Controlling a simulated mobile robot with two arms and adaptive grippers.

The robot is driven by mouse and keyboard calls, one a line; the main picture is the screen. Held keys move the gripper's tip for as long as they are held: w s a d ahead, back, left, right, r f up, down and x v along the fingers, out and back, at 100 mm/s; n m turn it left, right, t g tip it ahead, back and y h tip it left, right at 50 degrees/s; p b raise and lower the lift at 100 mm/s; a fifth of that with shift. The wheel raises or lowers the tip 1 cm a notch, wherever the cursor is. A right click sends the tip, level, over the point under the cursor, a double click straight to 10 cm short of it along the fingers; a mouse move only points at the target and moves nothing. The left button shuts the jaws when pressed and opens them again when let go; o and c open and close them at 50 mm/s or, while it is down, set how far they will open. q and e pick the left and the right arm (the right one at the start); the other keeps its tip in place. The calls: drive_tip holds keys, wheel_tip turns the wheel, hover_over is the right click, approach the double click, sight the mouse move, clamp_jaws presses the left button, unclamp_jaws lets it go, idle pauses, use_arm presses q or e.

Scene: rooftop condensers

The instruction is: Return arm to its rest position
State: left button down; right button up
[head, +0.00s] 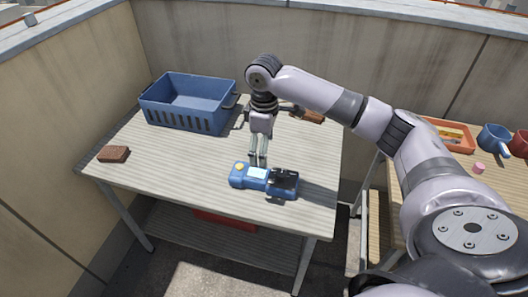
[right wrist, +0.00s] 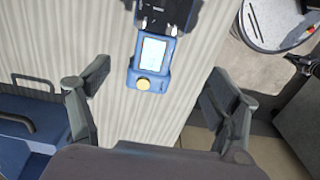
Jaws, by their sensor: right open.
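My right arm (head: 350,110) comes in from the right and bends down over the table (head: 165,175). My right gripper (head: 258,153) points down, just behind a blue handheld device (head: 240,179) in the head view. The device has a pale screen, a yellow round button and a black end, and lies on the tabletop. In the right wrist view my right gripper (right wrist: 163,95) is open, its fingers wide apart with nothing between them. The device (right wrist: 149,80) lies beyond the fingers, apart from them. My left gripper is not in view.
A blue crate (head: 205,117) stands at the table's back left. A brown block (head: 113,154) lies at the left edge, another brown object (head: 308,117) behind my arm. A right-hand table holds an orange tray (head: 447,147), blue pot (head: 491,138) and pink piece (head: 478,168). Walls enclose the back.

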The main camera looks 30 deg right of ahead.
idle(0.4)
drive_tip(key=shift+n, duration=0.6)
drive_tip(key=s+a+f, duration=0.1)
drive_tip(key=a+f, duration=0.1)
drive_tip(key=s+a+f, duration=0.1)
drive_tip(key=a+f, duration=0.2)
drive_tip(key=s+a+f, duration=0.1)
drive_tip(key=a+f, duration=0.1)
drive_tip(key=a, duration=0.1)
drive_tip(key=shift+s+a+f, duration=0.15)
drive_tip(key=shift+s+f, duration=0.15)
drive_tip(key=shift+s, duration=0.05)
drive_tip(key=s+a+f+m+t+y, duration=0.25)
drive_tip(key=s+a+f, duration=0.45)
drive_tip(key=s+a, duration=0.4)
drive_tip(key=s+d+m+t+h, duration=0.1)
drive_tip(key=s+d+m+h, duration=0.1)
drive_tip(key=s+d+m, duration=0.65)
drive_tip(key=s+a+f+n+g, duration=0.1)
drive_tip(key=s+f+n, duration=0.1)
drive_tip(key=f, duration=1)
drive_tip(key=s+f+n, duration=0.2)
drive_tip(key=f, duration=1)
drive_tip(key=s+d+f+g+p, duration=0.1)
drive_tip(key=s+d+f, duration=0.1)
drive_tip(key=s+f, duration=1.3)
drive_tip(key=shift+s+d+f+p, duration=0.35)
drive_tip(key=shift+s+f, duration=0.05)
drive_tip(key=shift+s, duration=0.1)
